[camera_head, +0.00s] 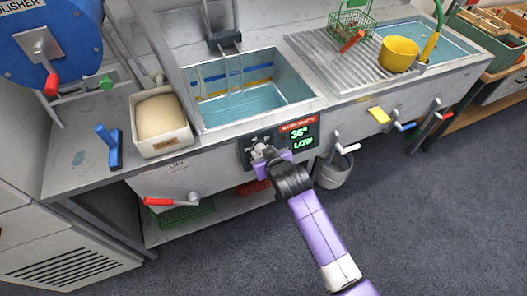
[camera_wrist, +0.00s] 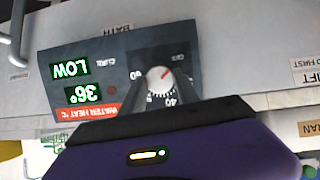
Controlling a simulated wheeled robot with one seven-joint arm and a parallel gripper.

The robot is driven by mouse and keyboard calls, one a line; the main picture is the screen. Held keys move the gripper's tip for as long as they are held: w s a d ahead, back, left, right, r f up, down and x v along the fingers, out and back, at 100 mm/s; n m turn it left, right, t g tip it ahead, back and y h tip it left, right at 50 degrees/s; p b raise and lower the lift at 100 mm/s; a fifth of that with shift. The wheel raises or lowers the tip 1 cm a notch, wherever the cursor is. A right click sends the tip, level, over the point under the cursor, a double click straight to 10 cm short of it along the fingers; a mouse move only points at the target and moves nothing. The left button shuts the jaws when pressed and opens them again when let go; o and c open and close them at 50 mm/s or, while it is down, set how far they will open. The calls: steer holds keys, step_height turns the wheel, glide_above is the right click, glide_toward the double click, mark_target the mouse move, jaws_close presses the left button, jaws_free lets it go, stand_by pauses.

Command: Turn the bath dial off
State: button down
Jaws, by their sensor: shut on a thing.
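The bath dial is a round pale knob with a red pointer mark (camera_wrist: 160,77) on a dark control panel (camera_wrist: 110,68), seen upside down in the wrist view. The panel's green display reads 36° and LOW. In the head view the panel (camera_head: 246,152) is on the front of the water bath (camera_head: 305,86). My gripper (camera_head: 262,158) is at the panel's left part, its fingers on either side of the knob and shut on it. The wrist view shows the fingers (camera_wrist: 162,88) around the knob. Part of the scale is hidden by the fingers.
A red-handled lever (camera_head: 172,201) sticks out at the lower left front. A grey bucket (camera_head: 333,172) hangs right of the panel. A cream tub (camera_head: 160,121) and blue tool (camera_head: 109,146) are on the left counter. A yellow bowl (camera_head: 398,54) sits on the drainer. Floor at right is clear.

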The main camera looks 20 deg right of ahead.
steer(key=shift+f+n, duration=0.1)
steer(key=shift+n, duration=0.3)
stand_by(0.3)
steer(key=c, duration=0.9)
jaws_free()
steer(key=v, duration=0.7)
steer(key=shift+s+r, duration=0.25)
steer(key=shift+s, duration=0.1)
steer(key=shift+a, duration=0.15)
